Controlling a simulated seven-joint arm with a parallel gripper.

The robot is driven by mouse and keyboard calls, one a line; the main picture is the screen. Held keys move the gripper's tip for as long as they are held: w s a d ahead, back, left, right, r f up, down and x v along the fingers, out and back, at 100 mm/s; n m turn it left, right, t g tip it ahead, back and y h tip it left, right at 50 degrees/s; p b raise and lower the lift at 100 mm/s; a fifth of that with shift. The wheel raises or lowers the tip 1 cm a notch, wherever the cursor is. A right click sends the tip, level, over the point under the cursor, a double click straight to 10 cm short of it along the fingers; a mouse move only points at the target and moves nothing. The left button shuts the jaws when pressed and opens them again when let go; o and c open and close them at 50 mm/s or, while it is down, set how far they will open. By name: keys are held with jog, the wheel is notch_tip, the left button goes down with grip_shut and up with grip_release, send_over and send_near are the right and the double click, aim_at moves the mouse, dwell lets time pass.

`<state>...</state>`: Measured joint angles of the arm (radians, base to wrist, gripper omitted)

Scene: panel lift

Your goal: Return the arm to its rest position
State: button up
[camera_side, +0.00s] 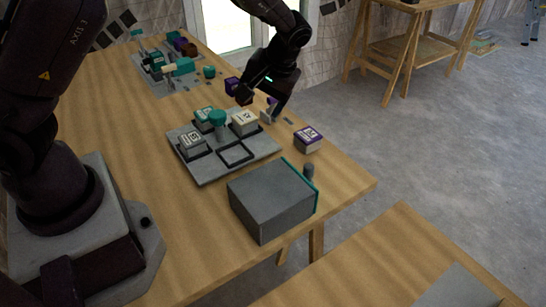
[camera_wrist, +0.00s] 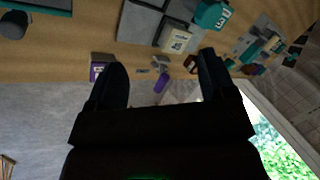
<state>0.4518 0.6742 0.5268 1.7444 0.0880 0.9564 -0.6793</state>
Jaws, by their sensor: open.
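My arm reaches in from the top of the side view, and my gripper (camera_side: 258,106) hangs over the far right part of the wooden table. In the wrist view my gripper (camera_wrist: 160,68) shows two dark fingers spread apart. They are open with nothing held between them. A small grey piece with a purple knob (camera_wrist: 161,84) shows in the gap between the fingers, lying beyond them. It also shows beside the fingers in the side view (camera_side: 271,104).
A grey panel (camera_side: 234,153) with lettered blocks and a teal knob (camera_side: 217,119) lies mid-table. A grey box (camera_side: 270,201) stands in front. A purple-sided block (camera_side: 308,139) sits near the right edge. A second grey board (camera_side: 158,88) with teal parts lies behind.

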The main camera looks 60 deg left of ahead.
jog(key=s+d+r+m+t+h, duration=0.2)
jog(key=s+r+m+t, duration=0.1)
jog(key=s+r, duration=0.6)
jog(key=s+d+r+m+t+h, duration=0.2)
jog(key=s+r+m+t, duration=0.2)
jog(key=s+r, duration=0.5)
jog(key=shift+s, duration=1.2)
jog(key=shift+c, duration=0.3)
